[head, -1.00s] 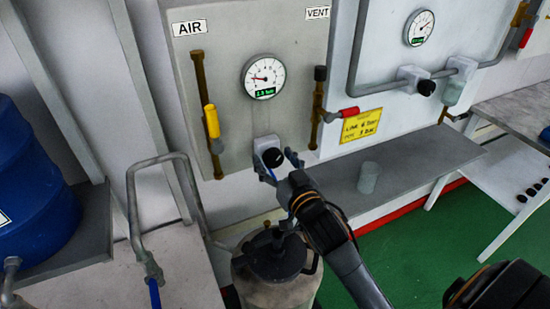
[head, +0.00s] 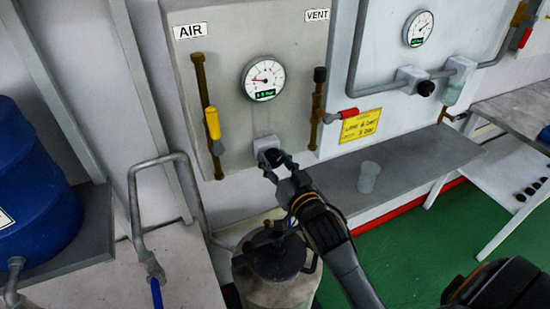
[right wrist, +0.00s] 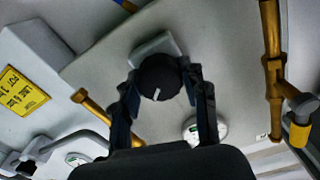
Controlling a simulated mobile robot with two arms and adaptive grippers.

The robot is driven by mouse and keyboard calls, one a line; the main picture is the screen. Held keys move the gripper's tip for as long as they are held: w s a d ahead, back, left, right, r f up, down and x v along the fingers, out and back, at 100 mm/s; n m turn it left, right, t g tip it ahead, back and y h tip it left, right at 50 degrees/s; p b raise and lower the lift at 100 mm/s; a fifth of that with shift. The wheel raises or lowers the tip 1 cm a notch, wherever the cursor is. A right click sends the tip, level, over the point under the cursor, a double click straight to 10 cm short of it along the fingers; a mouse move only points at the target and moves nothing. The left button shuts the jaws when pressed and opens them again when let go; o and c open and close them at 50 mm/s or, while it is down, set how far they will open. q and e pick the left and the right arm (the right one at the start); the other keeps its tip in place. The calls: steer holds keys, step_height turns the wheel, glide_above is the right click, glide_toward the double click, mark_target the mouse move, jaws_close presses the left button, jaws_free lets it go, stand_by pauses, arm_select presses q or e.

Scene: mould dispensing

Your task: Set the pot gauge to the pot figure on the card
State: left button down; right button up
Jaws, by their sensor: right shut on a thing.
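My right gripper (head: 278,167) is shut on this knob. In the right wrist view the knob (right wrist: 158,78), with its white mark, sits between the two fingers of the gripper (right wrist: 165,98). The yellow card (head: 361,126) reads, blurred, line 6 bar and pot 3 bar. My left gripper is not in view.
A brown pipe with a yellow lever (head: 212,123) stands left of the gauge, and one with a red lever (head: 348,113) right. A second gauge (head: 418,29) and knob (head: 426,88) are farther right. A pressure pot (head: 275,262) stands below; a clear cup (head: 369,177) is on the shelf.

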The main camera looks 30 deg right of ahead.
steer(key=m+p, duration=0.3)
steer(key=m, duration=0.2)
steer(key=shift+m, duration=0.3)
stand_by(0.4)
steer(key=o, duration=1.2)
steer(key=shift+c, duration=0.2)
steer(key=shift+s, duration=0.1)
steer(key=shift+s, duration=0.2)
steer(key=s, duration=1.1)
steer(key=shift+s+a, duration=0.2)
steer(key=shift+a, duration=0.1)
